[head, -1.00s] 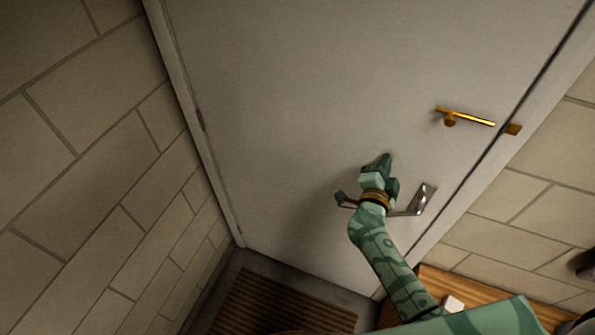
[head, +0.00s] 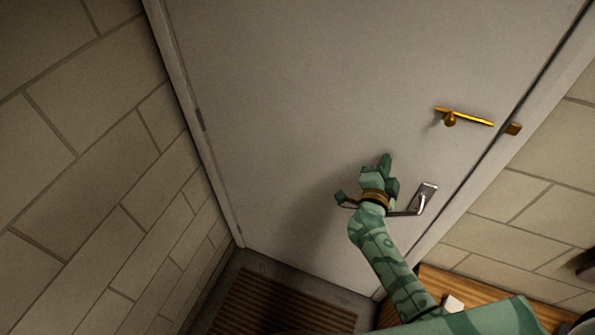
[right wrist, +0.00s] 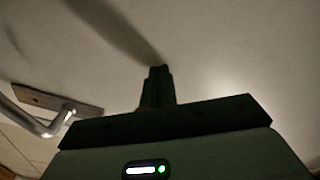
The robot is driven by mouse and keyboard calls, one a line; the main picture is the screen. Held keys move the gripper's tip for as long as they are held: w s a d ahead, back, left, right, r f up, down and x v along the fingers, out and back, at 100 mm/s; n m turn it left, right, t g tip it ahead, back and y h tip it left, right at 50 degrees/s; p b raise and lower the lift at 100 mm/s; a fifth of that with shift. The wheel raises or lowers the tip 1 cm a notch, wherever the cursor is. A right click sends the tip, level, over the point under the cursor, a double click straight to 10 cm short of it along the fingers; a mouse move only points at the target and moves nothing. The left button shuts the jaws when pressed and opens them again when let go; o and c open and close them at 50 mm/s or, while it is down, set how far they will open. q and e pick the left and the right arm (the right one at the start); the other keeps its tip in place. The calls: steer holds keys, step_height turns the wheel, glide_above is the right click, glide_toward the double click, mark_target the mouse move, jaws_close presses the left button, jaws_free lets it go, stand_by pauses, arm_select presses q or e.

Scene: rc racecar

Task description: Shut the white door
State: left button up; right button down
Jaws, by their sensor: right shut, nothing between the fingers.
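The white door (head: 330,90) fills the middle of the head view. It sits in its frame, with only a thin dark line along its right edge. It has a silver lever handle (head: 425,198) and, above that, a brass bolt (head: 465,117). My right gripper (head: 386,160) is shut and empty, left of the lever handle. In the right wrist view its fingertips (right wrist: 158,75) point at the door face (right wrist: 220,45) and meet their shadow, at or very near the surface. The handle (right wrist: 50,125) shows at left there. My left gripper is not in view.
A brass keeper (head: 513,128) is on the frame right of the bolt. Block walls (head: 90,180) flank the door. A ribbed brown mat (head: 275,305) lies on the floor below. A wooden surface (head: 455,287) with a small white block (head: 453,304) is at lower right.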

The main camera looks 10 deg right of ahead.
steer(key=shift+w+d, duration=0.35)
steer(key=shift+w, duration=0.2)
stand_by(0.4)
steer(key=shift+s, duration=0.1)
steer(key=shift+p+v, duration=0.95)
steer(key=shift+v, duration=1.5)
